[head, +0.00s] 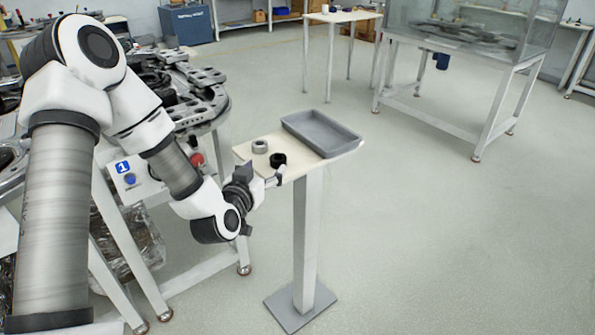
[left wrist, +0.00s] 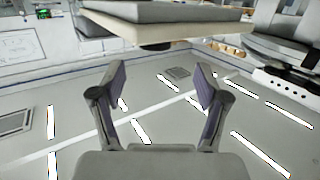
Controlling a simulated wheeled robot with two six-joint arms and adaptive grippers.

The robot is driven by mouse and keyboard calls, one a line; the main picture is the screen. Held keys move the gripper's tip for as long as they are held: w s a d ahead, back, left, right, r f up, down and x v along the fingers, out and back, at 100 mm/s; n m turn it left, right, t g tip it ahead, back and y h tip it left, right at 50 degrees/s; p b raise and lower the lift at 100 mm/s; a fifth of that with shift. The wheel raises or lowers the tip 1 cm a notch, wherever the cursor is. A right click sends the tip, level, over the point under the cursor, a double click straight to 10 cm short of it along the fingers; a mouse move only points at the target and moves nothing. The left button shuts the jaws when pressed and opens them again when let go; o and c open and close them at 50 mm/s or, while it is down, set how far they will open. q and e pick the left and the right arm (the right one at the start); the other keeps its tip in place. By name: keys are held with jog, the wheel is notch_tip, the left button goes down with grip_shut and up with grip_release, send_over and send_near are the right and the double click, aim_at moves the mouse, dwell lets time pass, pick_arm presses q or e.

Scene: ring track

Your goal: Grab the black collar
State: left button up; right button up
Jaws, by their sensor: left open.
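The black collar (head: 278,159) is a short dark ring lying on the cream top of a small stand (head: 243,151), close to its near edge. A light grey collar (head: 260,147) lies just left of it and a little farther back. My left gripper (head: 272,180) is at the near edge of the stand top, just in front of and slightly below the black collar. In the left wrist view its two fingers (left wrist: 158,92) are spread apart with nothing between them. My right gripper is not in view.
An empty grey tray (head: 322,133) takes up the back right of the stand top. The stand's slab edge (left wrist: 165,33) shows above the fingers in the wrist view. A ring track with metal parts (head: 190,90) stands left behind my arm.

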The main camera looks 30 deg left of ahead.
aim_at(275, 161)
pick_arm(q)
jog(key=x, duration=0.7)
jog(key=shift+w+d+f, duration=0.25)
jog(key=shift+w, duration=0.15)
jog(key=c, duration=1.4)
